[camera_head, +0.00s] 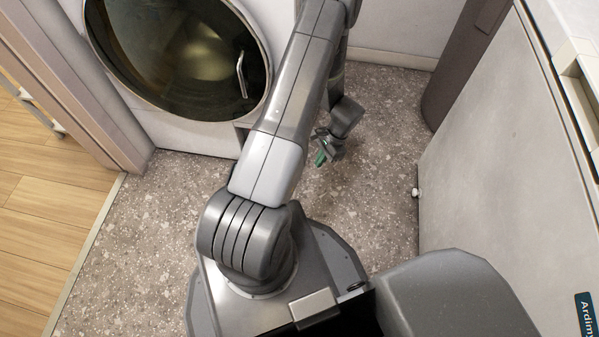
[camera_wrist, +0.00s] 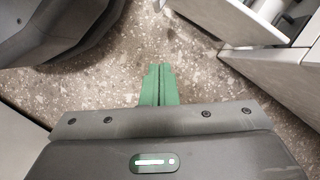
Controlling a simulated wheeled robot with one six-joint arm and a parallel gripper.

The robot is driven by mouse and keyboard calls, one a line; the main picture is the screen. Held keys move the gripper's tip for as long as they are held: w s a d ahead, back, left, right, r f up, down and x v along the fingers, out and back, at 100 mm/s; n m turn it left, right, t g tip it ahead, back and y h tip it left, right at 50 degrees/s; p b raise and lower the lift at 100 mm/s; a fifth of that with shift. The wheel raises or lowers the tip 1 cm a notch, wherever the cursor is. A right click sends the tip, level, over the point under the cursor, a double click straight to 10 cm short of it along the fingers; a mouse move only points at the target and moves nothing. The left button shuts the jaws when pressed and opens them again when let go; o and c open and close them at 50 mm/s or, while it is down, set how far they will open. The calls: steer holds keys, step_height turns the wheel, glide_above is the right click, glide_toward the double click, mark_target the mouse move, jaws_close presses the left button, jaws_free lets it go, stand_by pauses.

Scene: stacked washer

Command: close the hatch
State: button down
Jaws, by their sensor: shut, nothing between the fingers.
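The hatch (camera_head: 165,50) is a round, dark glass door with a grey rim on the white washer front (camera_head: 185,133), upper left in the head view. Its pale handle (camera_head: 241,75) is on the right side of the glass. The hatch appears to lie against the front; I cannot tell whether it is fully latched. My gripper (camera_head: 320,158) is to the right of the washer and below the hatch, low over the floor and touching nothing visible. In the wrist view its green fingers (camera_wrist: 159,72) are together and empty. The hatch is not recognisable there.
Speckled floor (camera_head: 385,150) is free around my gripper. A large pale panel (camera_head: 490,150) stands on the right. A brown doorway edge (camera_head: 75,90) and wooden floor (camera_head: 45,190) are on the left. White and grey panels (camera_wrist: 270,65) show upper right in the wrist view.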

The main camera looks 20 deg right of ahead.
steer(key=a+f+b, duration=0.4)
steer(key=a+f, duration=0.3)
steer(key=f, duration=0.2)
steer(key=shift+s+a, duration=0.3)
steer(key=shift+s, duration=0.05)
steer(key=shift+f, duration=0.1)
steer(key=shift+a, duration=0.15)
